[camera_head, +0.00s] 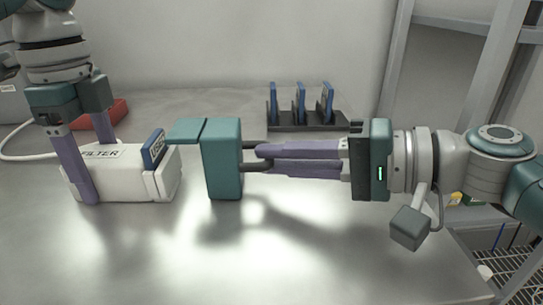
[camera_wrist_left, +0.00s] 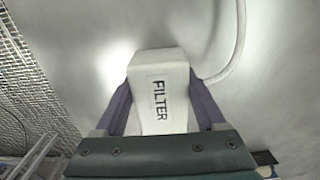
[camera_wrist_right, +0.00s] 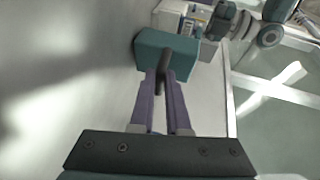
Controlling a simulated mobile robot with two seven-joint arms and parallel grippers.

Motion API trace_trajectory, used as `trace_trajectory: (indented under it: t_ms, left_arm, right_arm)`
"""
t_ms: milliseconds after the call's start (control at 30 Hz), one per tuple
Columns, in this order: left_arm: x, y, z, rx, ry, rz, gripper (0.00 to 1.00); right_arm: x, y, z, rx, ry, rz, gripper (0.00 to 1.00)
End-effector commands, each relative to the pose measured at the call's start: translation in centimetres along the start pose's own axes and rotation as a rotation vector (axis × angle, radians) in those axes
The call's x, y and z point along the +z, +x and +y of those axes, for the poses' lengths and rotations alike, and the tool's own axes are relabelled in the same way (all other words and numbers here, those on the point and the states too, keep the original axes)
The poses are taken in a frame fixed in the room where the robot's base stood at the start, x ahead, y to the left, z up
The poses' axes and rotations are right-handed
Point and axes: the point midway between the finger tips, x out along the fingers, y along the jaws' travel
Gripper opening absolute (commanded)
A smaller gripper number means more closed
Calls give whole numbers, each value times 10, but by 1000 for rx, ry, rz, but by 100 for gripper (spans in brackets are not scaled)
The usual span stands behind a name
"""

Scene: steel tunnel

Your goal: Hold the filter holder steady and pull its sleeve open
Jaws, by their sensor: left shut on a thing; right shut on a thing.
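The filter holder (camera_head: 128,178) is a white box labelled FILTER, lying on the steel table at the left. My left gripper (camera_head: 95,170) is shut across it from above, one finger on each side. In the left wrist view the holder (camera_wrist_left: 158,68) shows between both fingers. A blue cartridge (camera_head: 153,149) stands up at the holder's right end. The teal sleeve (camera_head: 222,160) is to the right of the holder, with a visible gap between its main block and the box. My right gripper (camera_head: 262,160) is shut on the sleeve's dark handle, which also shows in the right wrist view (camera_wrist_right: 164,72).
A dark rack (camera_head: 310,121) with three blue cartridges stands at the table's back. A red object (camera_head: 100,118) lies behind the left gripper. A white cable (camera_head: 20,155) curves at the far left. The front middle of the table is clear; wire shelving (camera_head: 515,270) lies beyond its right edge.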

Motion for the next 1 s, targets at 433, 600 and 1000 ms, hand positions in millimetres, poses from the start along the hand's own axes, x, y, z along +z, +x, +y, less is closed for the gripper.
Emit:
trace_trajectory:
  t_ms: [433, 600, 1000]
  left_arm:
    - [1, 1, 0, 1, -3, -1, 6]
    - [1, 1, 0, 1, -3, -1, 6]
    - [1, 1, 0, 1, -2, -1, 6]
  right_arm:
    - [0, 0, 0, 0, 0, 1, 45]
    - [0, -2, 0, 0, 0, 1, 45]
    - [0, -78, 1, 4, -1, 3, 45]
